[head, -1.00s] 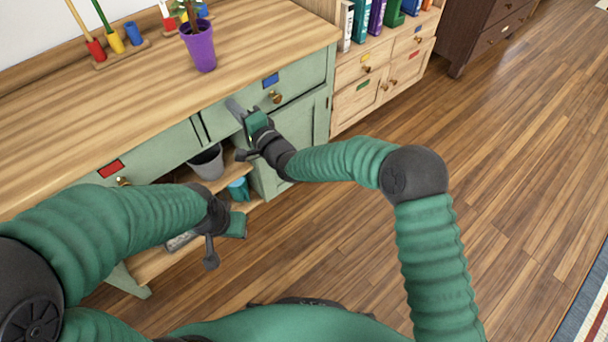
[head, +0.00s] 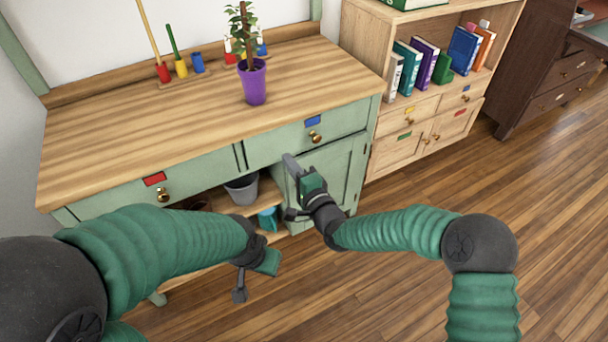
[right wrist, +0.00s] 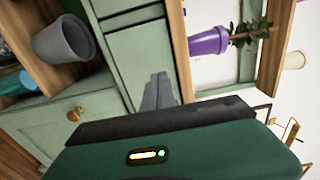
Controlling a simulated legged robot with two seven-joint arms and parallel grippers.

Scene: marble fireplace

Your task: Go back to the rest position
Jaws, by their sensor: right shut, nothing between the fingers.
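My right gripper (head: 291,166) is shut and empty, in front of the green cabinet (head: 332,165) just below its blue-marked drawer (head: 283,141). In the right wrist view its fingers (right wrist: 158,92) are together, with the green cabinet front behind them. I cannot tell whether they touch it. My left gripper (head: 243,285) hangs low at the left, in front of the cabinet's open shelves. Its fingers point down, and their opening does not show clearly.
A purple potted plant (head: 252,85) stands on the wooden top (head: 150,130). A grey bucket (head: 243,189) and a teal item (head: 268,218) sit on the shelves. A bookcase (head: 385,150) stands at the right. The wooden floor (head: 400,290) at the right is clear.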

